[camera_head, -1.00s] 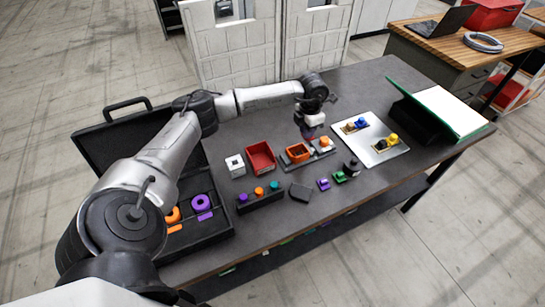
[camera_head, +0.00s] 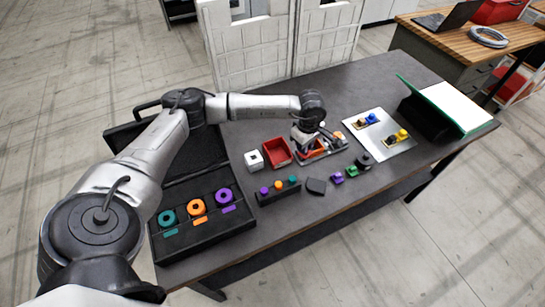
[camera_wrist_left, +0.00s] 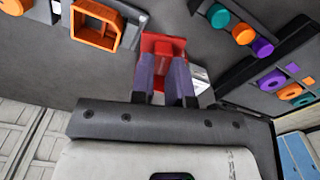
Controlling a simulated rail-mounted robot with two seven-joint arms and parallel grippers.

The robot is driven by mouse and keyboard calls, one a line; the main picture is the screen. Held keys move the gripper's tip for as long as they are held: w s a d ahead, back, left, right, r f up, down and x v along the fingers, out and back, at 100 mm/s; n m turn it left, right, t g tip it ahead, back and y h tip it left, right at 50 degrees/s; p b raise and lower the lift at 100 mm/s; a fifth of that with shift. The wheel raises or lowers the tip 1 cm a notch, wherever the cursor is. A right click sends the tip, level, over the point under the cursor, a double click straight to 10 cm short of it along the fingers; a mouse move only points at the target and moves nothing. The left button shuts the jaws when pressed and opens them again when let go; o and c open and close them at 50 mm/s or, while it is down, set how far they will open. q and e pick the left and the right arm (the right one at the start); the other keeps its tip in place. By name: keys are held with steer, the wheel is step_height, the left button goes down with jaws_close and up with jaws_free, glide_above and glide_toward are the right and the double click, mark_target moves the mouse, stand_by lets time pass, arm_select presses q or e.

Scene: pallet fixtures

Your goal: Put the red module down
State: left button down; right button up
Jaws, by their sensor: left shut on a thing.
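My left gripper (camera_head: 304,140) is low over the grey fixture plate, right of the red open bin (camera_head: 277,152). In the wrist view my left gripper (camera_wrist_left: 164,75) has its two purple-grey fingers shut on the red module (camera_wrist_left: 164,45). The red module shows beyond the fingertips; its lower part is hidden between them. The orange square frame (camera_wrist_left: 95,27) is apart from it, to the left in the wrist view. In the head view the gripper hides the module and part of the fixture. I cannot tell whether the module touches a surface. My right gripper is not in view.
A white cube (camera_head: 254,160) stands left of the red bin. A black block with coloured knobs (camera_head: 278,190) lies in front. An open black case (camera_head: 203,218) lies left.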

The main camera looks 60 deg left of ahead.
arm_select(q)
steer(key=shift+w+m, duration=0.15)
steer(key=shift+m, duration=0.85)
steer(key=shift+a+f+m, duration=0.1)
steer(key=shift+m, duration=0.4)
steer(key=p, duration=0.1)
glide_above(276, 155)
step_height(276, 155, down, 7)
steer(key=shift+r, duration=0.1)
steer(key=shift+f+p, duration=0.3)
steer(key=shift+f, duration=1.7)
steer(key=shift+f, duration=0.1)
steer(key=shift+w+f, duration=0.1)
steer(key=shift+f, duration=0.05)
steer(key=c, duration=1.1)
jaws_free()
